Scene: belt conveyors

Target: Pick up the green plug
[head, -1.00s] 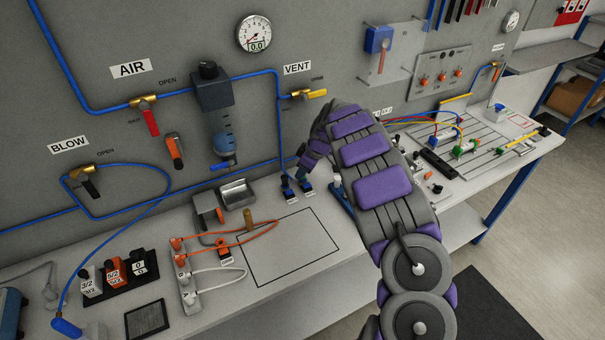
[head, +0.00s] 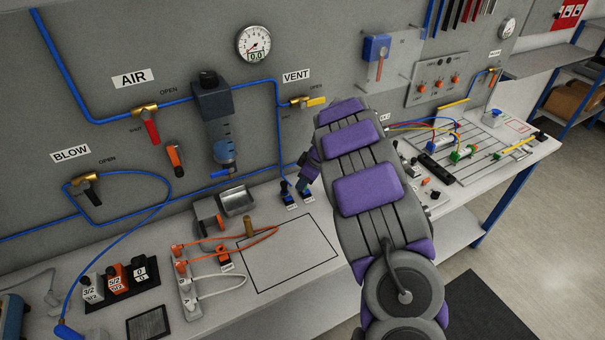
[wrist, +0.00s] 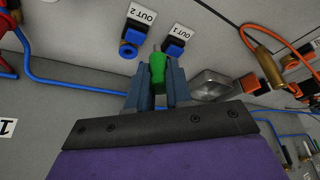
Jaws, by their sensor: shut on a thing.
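The green plug (wrist: 157,68) stands between the two blue-grey fingers of my gripper (wrist: 156,88) in the wrist view, and the fingers are shut on it. The plug's far end points toward the blue OUT 1 fitting (wrist: 173,47). I cannot tell whether the plug touches that fitting or is clear of it. The blue OUT 2 fitting (wrist: 128,48) is beside it.
Behind is the grey panel with blue pipes.

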